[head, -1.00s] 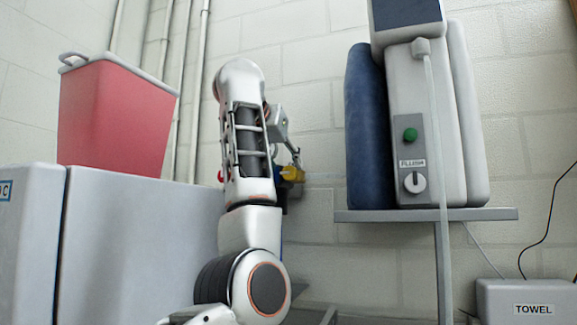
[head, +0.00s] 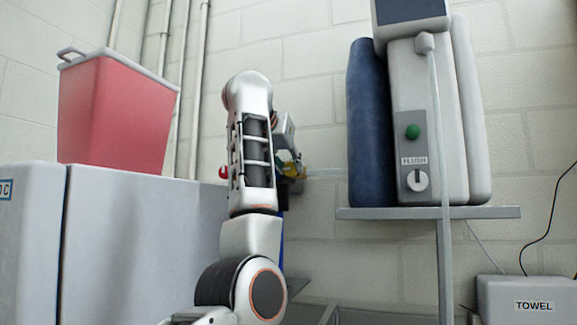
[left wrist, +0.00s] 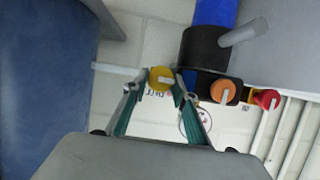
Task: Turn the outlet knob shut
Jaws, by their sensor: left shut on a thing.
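A yellow knob (left wrist: 160,78) with a pale bar sits between the fingertips of my left gripper (left wrist: 155,88) in the left wrist view. The fingers appear closed on it; the bar lies nearly level in that picture. In the head view the yellow knob (head: 293,168) shows partly behind the left gripper (head: 290,158). An orange knob (left wrist: 223,91) and a red knob (left wrist: 266,98) sit to its right in the wrist view, by a black cylinder (left wrist: 205,50). Lettering beside the yellow knob is partly hidden, so I cannot read it. My right gripper is not in view.
A blue upright piece (head: 371,125) and a white machine (head: 435,110) with a FLUSH dial stand on a shelf (head: 430,213) to the right. A grey cabinet (head: 120,240) bearing a red bin (head: 115,110) is at left. A towel box (head: 533,290) is low right.

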